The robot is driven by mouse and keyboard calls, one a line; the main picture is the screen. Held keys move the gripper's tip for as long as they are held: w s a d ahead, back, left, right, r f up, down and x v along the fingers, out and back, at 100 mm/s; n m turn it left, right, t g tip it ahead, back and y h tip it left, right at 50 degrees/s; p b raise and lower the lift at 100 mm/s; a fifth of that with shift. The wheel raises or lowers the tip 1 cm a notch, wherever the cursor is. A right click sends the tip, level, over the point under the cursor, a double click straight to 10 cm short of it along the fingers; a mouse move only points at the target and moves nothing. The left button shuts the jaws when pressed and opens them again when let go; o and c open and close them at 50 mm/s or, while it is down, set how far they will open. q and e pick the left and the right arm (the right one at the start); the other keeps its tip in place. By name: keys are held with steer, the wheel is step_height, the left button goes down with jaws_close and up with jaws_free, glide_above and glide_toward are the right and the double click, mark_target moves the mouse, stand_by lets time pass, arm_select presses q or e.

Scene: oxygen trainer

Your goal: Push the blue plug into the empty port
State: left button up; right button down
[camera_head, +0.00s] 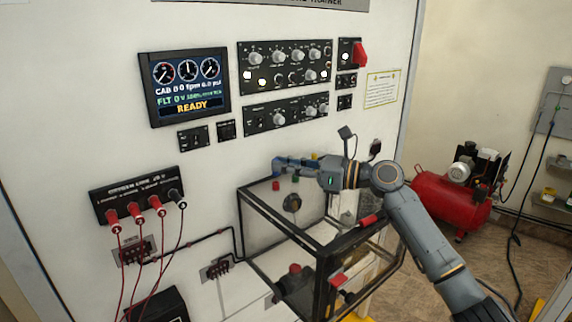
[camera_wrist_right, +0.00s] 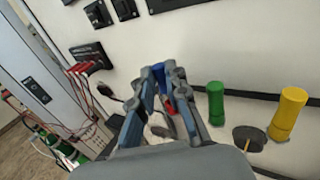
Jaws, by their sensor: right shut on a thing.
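My right gripper (camera_head: 279,166) reaches in from the right, close to the white panel and above the black-framed clear box. In the right wrist view its fingers (camera_wrist_right: 165,78) are shut on the blue plug (camera_wrist_right: 160,79), which shows only as a strip of blue between them. A red plug (camera_wrist_right: 170,126) shows below and behind the fingers; it also shows in the head view (camera_head: 276,185). A green plug (camera_wrist_right: 216,103) and a yellow plug (camera_wrist_right: 289,114) stand to the right. I cannot make out the empty port. My left gripper is out of view.
A dark round fitting (camera_wrist_right: 249,138) sits between the green and yellow plugs. The black-framed box (camera_head: 316,246) stands below my right arm. Red and black cables hang from a black socket box (camera_head: 140,192) at left. A red compressor (camera_head: 450,200) stands at right.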

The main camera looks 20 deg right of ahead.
steer(key=shift+f+b, duration=0.3)
steer(key=shift+f, duration=0.4)
steer(key=shift+a+f, duration=0.1)
steer(key=shift+f, duration=0.2)
steer(key=shift+s+a+f, duration=0.15)
steer(key=shift+f, duration=0.3)
steer(key=shift+r+p, duration=0.35)
steer(key=shift+r, duration=0.2)
steer(key=shift+w+d+r+g, duration=0.2)
steer(key=shift+d+r+g, duration=0.1)
steer(key=shift+r, duration=0.15)
stand_by(0.6)
steer(key=shift+a+f, duration=0.1)
steer(key=shift+f, duration=0.45)
stand_by(0.5)
